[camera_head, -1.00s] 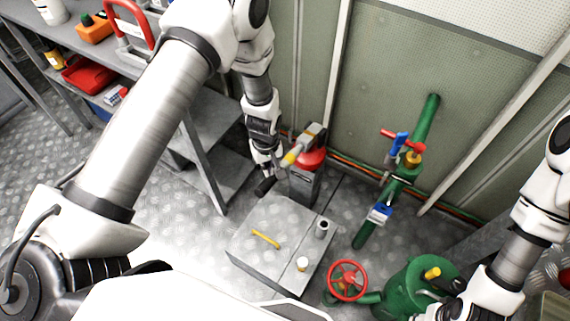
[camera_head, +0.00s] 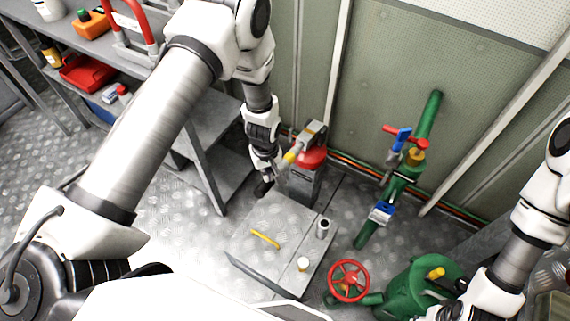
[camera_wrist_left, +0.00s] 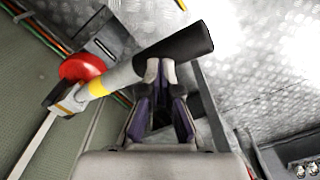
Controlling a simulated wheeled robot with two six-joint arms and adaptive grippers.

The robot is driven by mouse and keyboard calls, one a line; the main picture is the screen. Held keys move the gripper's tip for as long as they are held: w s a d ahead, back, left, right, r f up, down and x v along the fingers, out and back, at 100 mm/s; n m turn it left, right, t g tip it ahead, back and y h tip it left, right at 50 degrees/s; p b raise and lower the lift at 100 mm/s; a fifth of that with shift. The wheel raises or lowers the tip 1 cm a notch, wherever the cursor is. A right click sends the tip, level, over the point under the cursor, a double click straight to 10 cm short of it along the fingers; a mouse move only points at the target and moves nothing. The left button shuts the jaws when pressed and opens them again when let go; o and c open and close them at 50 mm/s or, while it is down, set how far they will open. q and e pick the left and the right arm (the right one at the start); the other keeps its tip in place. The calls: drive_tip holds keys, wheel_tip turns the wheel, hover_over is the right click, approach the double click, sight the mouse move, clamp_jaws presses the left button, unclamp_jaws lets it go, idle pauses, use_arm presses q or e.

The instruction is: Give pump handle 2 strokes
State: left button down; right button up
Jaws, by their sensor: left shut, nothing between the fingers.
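The pump (camera_head: 305,178) has a grey body and a red top and stands on the floor by the wall. Its handle (camera_head: 291,156) is a grey bar with a yellow band, slanting down to the left. In the left wrist view the handle (camera_wrist_left: 125,76) ends in a black grip across the picture. My left gripper (camera_head: 264,170) is at the handle's grip end. Its fingers (camera_wrist_left: 160,68) are shut with nothing between them. The tips overlap the lower edge of the grip; I cannot tell if they touch. My right gripper (camera_head: 442,311) is at the lower right edge, its fingers unclear.
A grey metal box (camera_head: 285,225) with a yellow handle stands before the pump. A green pipe (camera_head: 428,120) with red and blue valve handles runs up the wall. A red handwheel (camera_head: 349,280) and green vessel (camera_head: 408,290) are lower right. A shelf rack (camera_head: 203,165) stands left.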

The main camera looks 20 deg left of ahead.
use_arm(q)
wheel_tip(320, 180, down, 12)
drive_tip(key=b, duration=0.7)
drive_tip(key=shift+s+b, duration=0.35)
drive_tip(key=shift+s, duration=0.1)
idle(0.5)
drive_tip(key=r+p, duration=0.4)
drive_tip(key=r, duration=0.1)
drive_tip(key=r+p, duration=0.4)
drive_tip(key=r, duration=0.1)
drive_tip(key=w+r+p, duration=0.1)
drive_tip(key=r+p, duration=0.3)
drive_tip(key=r, duration=0.2)
idle(0.5)
drive_tip(key=shift+w+f, duration=0.1)
idle(0.4)
wheel_tip(320, 180, up, 5)
drive_tip(key=p, duration=0.3)
drive_tip(key=shift+p, duration=0.3)
